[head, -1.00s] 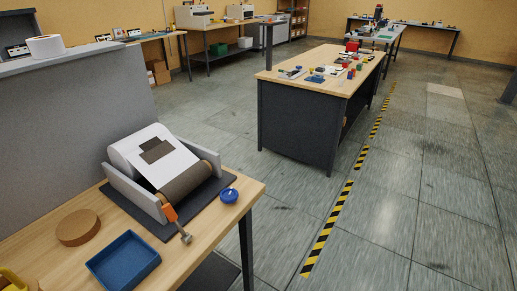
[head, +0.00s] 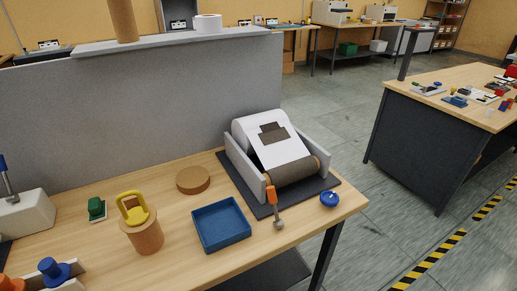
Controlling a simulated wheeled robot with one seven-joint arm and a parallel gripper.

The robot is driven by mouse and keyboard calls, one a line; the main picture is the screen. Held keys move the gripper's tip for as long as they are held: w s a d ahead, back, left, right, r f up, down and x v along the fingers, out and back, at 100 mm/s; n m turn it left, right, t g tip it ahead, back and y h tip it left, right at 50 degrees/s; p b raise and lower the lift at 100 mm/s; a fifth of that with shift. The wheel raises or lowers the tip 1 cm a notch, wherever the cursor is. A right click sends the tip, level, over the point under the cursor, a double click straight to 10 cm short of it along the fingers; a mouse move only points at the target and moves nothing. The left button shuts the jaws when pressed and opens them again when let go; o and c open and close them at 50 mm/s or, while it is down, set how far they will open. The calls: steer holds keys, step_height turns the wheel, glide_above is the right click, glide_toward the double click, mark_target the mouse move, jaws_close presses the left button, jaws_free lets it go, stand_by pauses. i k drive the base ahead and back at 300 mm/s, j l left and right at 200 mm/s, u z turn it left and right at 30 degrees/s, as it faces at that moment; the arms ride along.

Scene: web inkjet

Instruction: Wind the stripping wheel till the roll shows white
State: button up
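The stripping device stands on a dark mat (head: 262,203) at the right end of the wooden bench. Its white roll (head: 252,128) sits at the back, with a white web (head: 283,152) running down to a brown roller (head: 292,172) at the front. A dark brown patch (head: 274,132) shows on the web. An orange crank handle (head: 271,195) with a grey knob (head: 279,224) hangs at the device's front corner; I take this as the stripping wheel's crank. My gripper is not in view.
A blue tray (head: 221,225), a brown disc (head: 193,180), a cork-coloured cylinder with a yellow handle (head: 143,232) and a blue knob (head: 329,199) are on the bench. A grey panel (head: 130,115) rises behind. Open floor (head: 345,130) lies to the right, before another table.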

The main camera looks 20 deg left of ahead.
mark_target(329, 198)
steer(key=u, duration=2.55)
steer(key=z, duration=2.1)
steer(key=i+l, duration=0.15)
steer(key=l, duration=0.15)
steer(key=i+l, duration=0.1)
steer(key=l, duration=0.25)
steer(key=i+l+u, duration=0.1)
steer(key=l, duration=0.2)
steer(key=i+l, duration=0.15)
steer(key=l, duration=0.2)
steer(key=i+l, duration=0.15)
steer(key=l, duration=0.2)
steer(key=u, duration=0.05)
